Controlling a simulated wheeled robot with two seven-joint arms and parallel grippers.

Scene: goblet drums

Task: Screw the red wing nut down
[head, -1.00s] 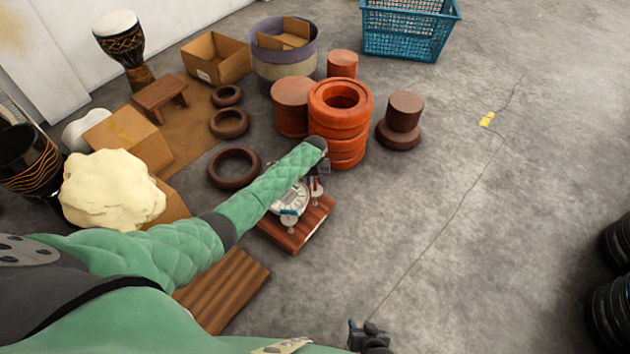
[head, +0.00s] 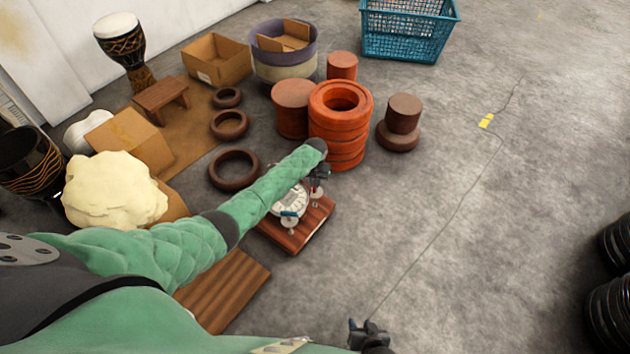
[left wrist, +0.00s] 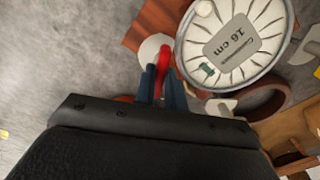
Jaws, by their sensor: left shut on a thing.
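The red wing nut (left wrist: 163,60) stands between the two blue-grey fingers of my left gripper (left wrist: 162,80) in the left wrist view, over a round white piece (left wrist: 152,46). The gripper is shut on it. A round white head marked "16 cm" (left wrist: 240,38) lies beside the nut on the board. My right gripper (head: 364,332) is at the bottom edge, away from the board; its opening is unclear.
Stacked orange rings (head: 341,130) stand just behind my left gripper. Brown rings (head: 233,168) lie left of the board. A cream lump (head: 112,190) is further left.

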